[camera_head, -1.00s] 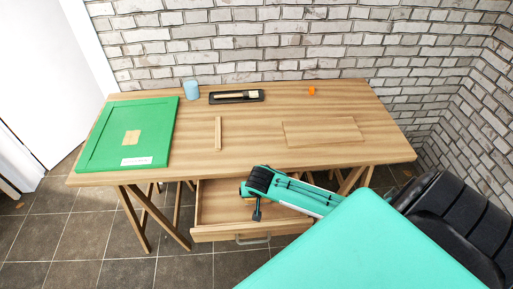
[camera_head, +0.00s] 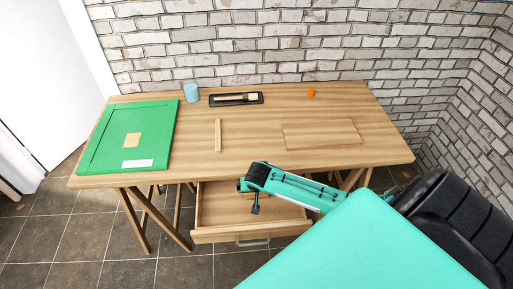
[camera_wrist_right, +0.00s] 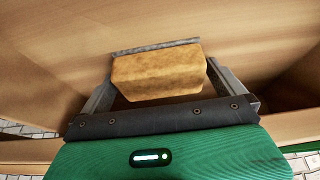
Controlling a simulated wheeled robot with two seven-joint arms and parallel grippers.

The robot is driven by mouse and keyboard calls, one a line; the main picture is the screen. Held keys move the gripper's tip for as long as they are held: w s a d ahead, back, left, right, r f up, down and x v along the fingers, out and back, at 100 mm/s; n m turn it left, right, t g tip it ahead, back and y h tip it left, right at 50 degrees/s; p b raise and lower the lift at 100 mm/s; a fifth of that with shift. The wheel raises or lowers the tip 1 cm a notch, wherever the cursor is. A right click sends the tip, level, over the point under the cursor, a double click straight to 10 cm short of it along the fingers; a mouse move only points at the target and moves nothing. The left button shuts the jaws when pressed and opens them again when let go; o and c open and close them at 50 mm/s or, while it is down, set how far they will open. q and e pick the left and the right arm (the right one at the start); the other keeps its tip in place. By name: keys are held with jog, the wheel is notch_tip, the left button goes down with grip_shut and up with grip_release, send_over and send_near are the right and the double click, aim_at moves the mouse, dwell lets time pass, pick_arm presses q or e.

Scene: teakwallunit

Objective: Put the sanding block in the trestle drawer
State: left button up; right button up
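The trestle drawer (camera_head: 207,206) is pulled out below the table's front edge. My right gripper (camera_head: 255,207) points down into it from the right. In the right wrist view, the sanding block (camera_wrist_right: 158,75), a tan block with a grey layer along its far edge, is between the fingers of my right gripper (camera_wrist_right: 165,80). In the head view the block is mostly hidden behind the gripper. Whether it touches the drawer floor cannot be told. My left gripper is not in view.
The wooden table (camera_head: 260,140) carries a green board (camera_head: 105,140) with a tan square, a blue cup (camera_head: 191,92), a black tray (camera_head: 236,98), a wooden strip (camera_head: 218,135), a flat wooden panel (camera_head: 321,134) and a small orange object (camera_head: 310,93). A brick wall stands behind.

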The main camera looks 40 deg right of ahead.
jog(key=shift+r, duration=0.25)
jog(key=v, duration=1.1)
jog(key=shift+r, duration=0.4)
jog(key=shift+s+a, duration=0.1)
